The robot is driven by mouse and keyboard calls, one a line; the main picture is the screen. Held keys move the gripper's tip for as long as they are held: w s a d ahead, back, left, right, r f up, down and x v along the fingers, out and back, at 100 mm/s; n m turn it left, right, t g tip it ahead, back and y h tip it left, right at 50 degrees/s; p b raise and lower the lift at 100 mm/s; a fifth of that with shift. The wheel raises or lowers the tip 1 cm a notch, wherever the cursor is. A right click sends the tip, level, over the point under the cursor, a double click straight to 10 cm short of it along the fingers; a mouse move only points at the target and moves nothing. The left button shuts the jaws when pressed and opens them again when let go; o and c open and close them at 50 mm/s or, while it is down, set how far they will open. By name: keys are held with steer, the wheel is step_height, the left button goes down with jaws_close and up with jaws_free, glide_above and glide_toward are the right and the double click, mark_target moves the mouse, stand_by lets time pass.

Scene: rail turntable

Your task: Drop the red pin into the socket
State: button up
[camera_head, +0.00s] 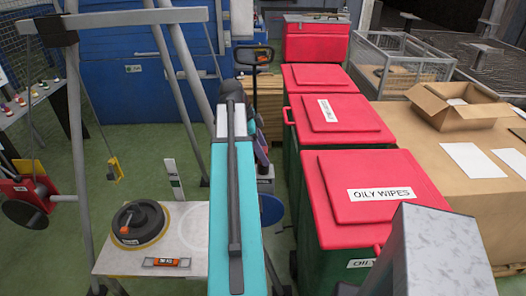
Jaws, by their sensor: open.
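I cannot make out the red pin or the socket in the head view. A long teal beam (261,245) runs up the middle of the view, with a dark grey bar (234,190) lying along its top. My gripper is not visible. A pale tabletop (205,240) at lower left carries a black disc (139,223) with a raised hub and an orange label. A small orange-red bar (166,262) with a pale label lies in front of the disc.
Red-lidded bins, one marked "OILY WIPES" (372,192), stand in a row to the right. Beyond them are a brown table (430,180), an open cardboard box (457,113) and a wire basket (403,66). A grey frame (75,130) stands at left. Green floor (130,180) shows between.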

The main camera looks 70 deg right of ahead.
steer(key=v, duration=1.3)
steer(key=shift+r, duration=0.4)
steer(key=shift+w, duration=0.15)
steer(key=shift+a+f, duration=0.1)
stand_by(0.7)
